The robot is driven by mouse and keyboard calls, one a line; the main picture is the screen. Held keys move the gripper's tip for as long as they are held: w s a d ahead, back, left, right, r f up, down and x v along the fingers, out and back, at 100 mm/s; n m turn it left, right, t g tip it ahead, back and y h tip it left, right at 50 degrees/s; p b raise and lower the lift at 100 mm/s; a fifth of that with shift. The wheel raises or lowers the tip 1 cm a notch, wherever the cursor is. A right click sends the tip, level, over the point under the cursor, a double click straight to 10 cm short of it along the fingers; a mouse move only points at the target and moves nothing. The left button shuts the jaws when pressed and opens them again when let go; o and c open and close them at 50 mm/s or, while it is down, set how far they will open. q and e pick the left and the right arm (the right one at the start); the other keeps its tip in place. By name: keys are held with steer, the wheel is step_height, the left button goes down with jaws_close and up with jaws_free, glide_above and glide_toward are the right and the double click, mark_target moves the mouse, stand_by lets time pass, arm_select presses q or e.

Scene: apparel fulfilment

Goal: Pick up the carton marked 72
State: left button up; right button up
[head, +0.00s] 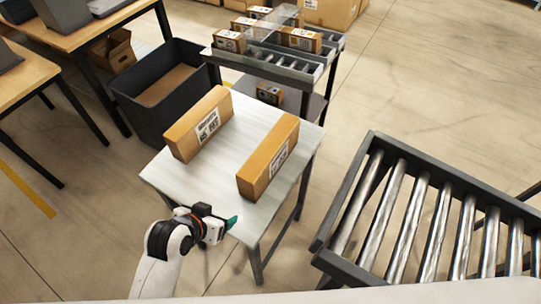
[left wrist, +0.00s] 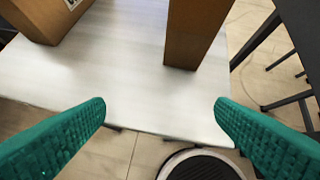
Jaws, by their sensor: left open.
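Two long brown cartons stand on a small white table (head: 180,185). The left carton (head: 190,127) and the right carton (head: 262,165) each have a white label on a side face; I cannot read the numbers, so I cannot tell which is marked 72. My left gripper (head: 232,222), with green fingers, is at the table's near edge, in front of both cartons and touching neither. In the left wrist view the gripper (left wrist: 160,110) is open and empty, with the left carton (left wrist: 40,18) at top left and the right carton (left wrist: 195,32) at top centre-right. My right gripper is not in view.
A roller conveyor (head: 400,215) stands to the right, with a floor gap before the table. A dark bin (head: 125,88) is behind the table on the left. A rack (head: 275,70) with several small boxes is behind. The table's near part is clear.

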mark_target(265, 151)
arm_select(q)
steer(key=w+d+r+t+h, duration=0.1)
steer(key=w+d, duration=0.2)
steer(key=w, duration=0.1)
steer(key=w+d+r+m+t+h, duration=0.1)
steer(key=w+d+r, duration=0.1)
steer(key=w+d, duration=0.2)
steer(key=w+d+r+m+t+h+p, duration=0.1)
steer(key=w+d+r, duration=0.1)
steer(key=w+d, duration=0.2)
steer(key=shift+w+d+h, duration=0.1)
steer(key=shift+w+h, duration=0.2)
steer(key=shift+w, duration=0.1)
steer(key=shift+w+d+f, duration=0.2)
steer(key=shift+w+f, duration=0.1)
steer(key=shift+w, duration=0.05)
steer(key=shift+w+d, duration=0.15)
steer(key=shift+w, duration=0.1)
steer(key=p+x, duration=0.1)
steer(key=x, duration=0.2)
steer(key=shift+w, duration=0.25)
steer(key=shift+w+d+f, duration=0.1)
steer(key=shift+w+f, duration=0.3)
steer(key=shift+w, duration=0.05)
steer(key=shift+s, duration=0.1)
steer(key=shift+c, duration=0.4)
